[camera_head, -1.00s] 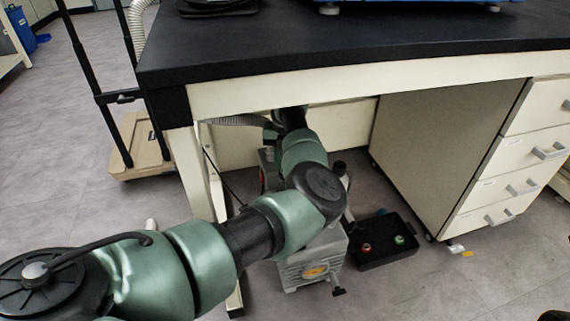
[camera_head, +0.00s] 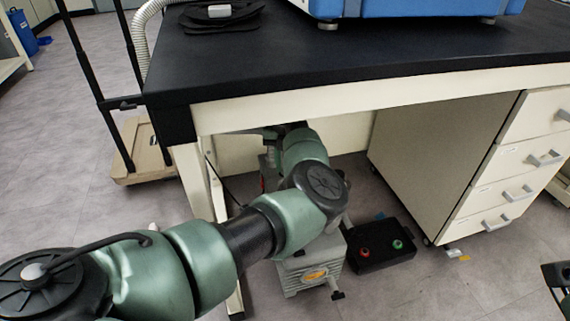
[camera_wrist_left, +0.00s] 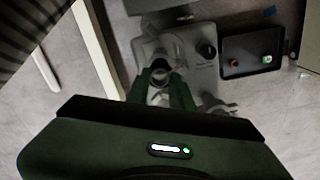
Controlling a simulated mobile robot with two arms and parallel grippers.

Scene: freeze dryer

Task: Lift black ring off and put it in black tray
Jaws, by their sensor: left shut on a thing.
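My left gripper (camera_wrist_left: 160,88) is shut on a small dark ring-like piece (camera_wrist_left: 160,65), seems the black ring, over the grey pump (camera_wrist_left: 198,72) in the left wrist view. I cannot tell whether the ring is clear of the pump. In the head view that gripper is hidden under the bench, behind my arm; part of the pump (camera_head: 312,272) shows. The black tray (camera_head: 385,267) lies on the floor right of the pump, with a red and a green item in it. It also shows in the left wrist view (camera_wrist_left: 248,44). A dark part, probably my right gripper (camera_head: 557,285), shows at the right edge, cut off.
The black bench top (camera_head: 330,70) is above my left arm. A drawer cabinet (camera_head: 440,165) stands to the right of the tray. A bench leg (camera_head: 205,190) stands to the left of the pump. A wooden wheeled base (camera_head: 143,148) is further left.

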